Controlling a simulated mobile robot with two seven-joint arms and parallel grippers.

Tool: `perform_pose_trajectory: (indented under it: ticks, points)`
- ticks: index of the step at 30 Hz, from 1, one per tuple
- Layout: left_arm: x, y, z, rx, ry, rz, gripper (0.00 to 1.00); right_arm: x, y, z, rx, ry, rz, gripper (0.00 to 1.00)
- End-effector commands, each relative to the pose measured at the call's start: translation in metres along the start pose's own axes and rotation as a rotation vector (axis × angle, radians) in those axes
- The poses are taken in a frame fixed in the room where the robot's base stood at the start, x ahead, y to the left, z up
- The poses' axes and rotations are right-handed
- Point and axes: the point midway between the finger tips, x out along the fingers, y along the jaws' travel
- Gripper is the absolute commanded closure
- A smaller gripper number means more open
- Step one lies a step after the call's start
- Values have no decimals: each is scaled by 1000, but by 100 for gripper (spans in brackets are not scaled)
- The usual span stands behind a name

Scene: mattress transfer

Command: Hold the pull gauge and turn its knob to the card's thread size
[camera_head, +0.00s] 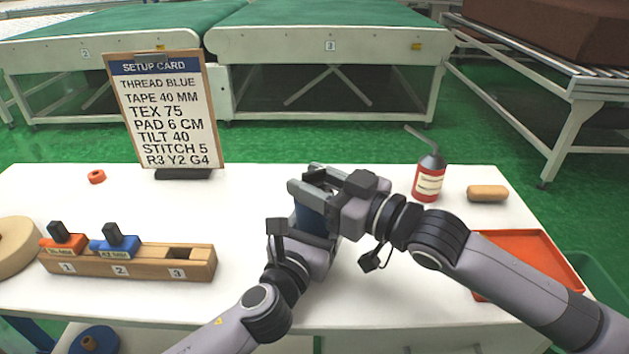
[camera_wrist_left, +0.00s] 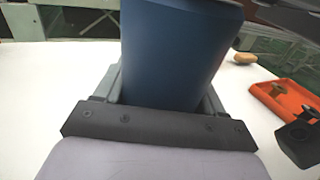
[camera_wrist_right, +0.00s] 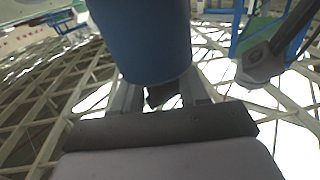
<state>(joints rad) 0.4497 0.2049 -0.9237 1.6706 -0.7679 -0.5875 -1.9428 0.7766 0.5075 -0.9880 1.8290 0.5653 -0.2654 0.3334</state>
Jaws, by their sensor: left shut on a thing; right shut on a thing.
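The pull gauge (camera_head: 311,220) has a dark blue body and is held above the table in the middle of the head view. My left gripper (camera_head: 312,232) is shut around this body, which fills the middle of the left wrist view (camera_wrist_left: 175,55). My right gripper (camera_head: 318,182) is shut at the gauge's upper end. The right wrist view shows a small black part, apparently the knob (camera_wrist_right: 158,95), between its fingers beside the blue body. The knob's scale and setting are hidden. The setup card (camera_head: 165,110) stands upright behind and reads "TEX 75", "THREAD BLUE" and "TAPE 40 MM".
A wooden block (camera_head: 130,262) at left holds an orange and a blue piece in slots 1 and 2; slot 3 is empty. A red bottle (camera_head: 429,180), a tan bar (camera_head: 487,193) and an orange tray (camera_head: 520,245) are at right. An orange ring (camera_head: 96,177) lies near the card.

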Motion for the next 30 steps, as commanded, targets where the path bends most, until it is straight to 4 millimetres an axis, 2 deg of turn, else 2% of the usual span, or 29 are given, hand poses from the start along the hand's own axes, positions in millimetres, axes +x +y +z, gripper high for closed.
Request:
perform_pose_trajectory:
  ticks: [1, 15, 28, 29, 30]
  points:
    - [-1, -8, 2, 8, -5, -19, 88, 2, -8, 0, 9, 6, 3, 87]
    - [-1, -9, 1, 8, -5, -20, 88, -1, -1, 0, 9, -1, 212, 87]
    - [-2, -9, 1, 9, -6, -20, 88, -2, 6, 2, 5, -9, 249, 87]
    - [-2, -9, 1, 9, -6, -20, 88, -2, 6, 2, 4, -9, 249, 50]
    - [-2, -9, 1, 8, -6, -20, 88, -3, 6, 3, 4, -10, 250, 40]
